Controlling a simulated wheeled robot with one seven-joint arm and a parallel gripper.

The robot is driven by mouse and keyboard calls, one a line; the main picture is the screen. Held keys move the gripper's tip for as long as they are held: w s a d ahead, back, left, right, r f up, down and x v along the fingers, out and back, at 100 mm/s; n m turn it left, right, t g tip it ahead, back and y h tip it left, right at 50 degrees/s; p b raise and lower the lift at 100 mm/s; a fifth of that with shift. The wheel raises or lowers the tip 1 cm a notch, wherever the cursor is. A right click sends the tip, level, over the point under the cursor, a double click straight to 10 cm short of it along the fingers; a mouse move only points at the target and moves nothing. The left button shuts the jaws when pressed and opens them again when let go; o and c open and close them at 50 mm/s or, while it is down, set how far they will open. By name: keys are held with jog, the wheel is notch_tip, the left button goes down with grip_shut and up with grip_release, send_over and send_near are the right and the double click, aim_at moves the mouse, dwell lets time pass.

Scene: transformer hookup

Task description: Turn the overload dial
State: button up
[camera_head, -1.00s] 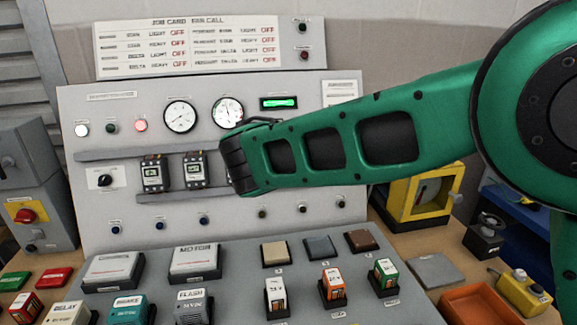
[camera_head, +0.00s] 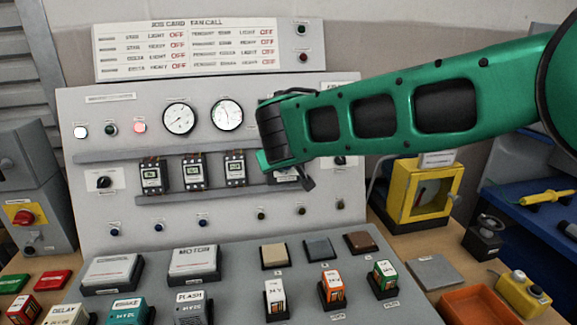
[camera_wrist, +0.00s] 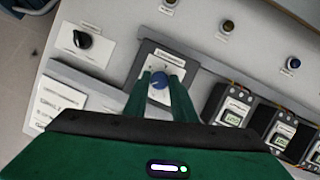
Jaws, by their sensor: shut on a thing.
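The overload dial (camera_wrist: 159,81) is a small blue knob on a pale module (camera_wrist: 155,62) in the wrist view. My gripper (camera_wrist: 160,86) has its two green fingers on either side of the dial, shut on it. In the head view my arm's end hides the dial; only part of its module (camera_head: 286,175) shows below my wrist, at the right end of the lower rail.
Several dark contactors (camera_head: 194,172) stand beside the module on the rail. A black selector knob (camera_wrist: 82,40) is on its other side. Gauges (camera_head: 179,118) and lamps sit above. A sloped desk with blocks (camera_head: 331,286) lies below.

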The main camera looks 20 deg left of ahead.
jog(key=shift+w+d+f, duration=0.15)
jog(key=shift+d, duration=0.05)
jog(key=o, duration=1.1)
jog(key=shift+c, duration=0.2)
jog(key=shift+a, duration=0.1)
jog(key=v, duration=1.1)
jog(key=shift+w, duration=0.15)
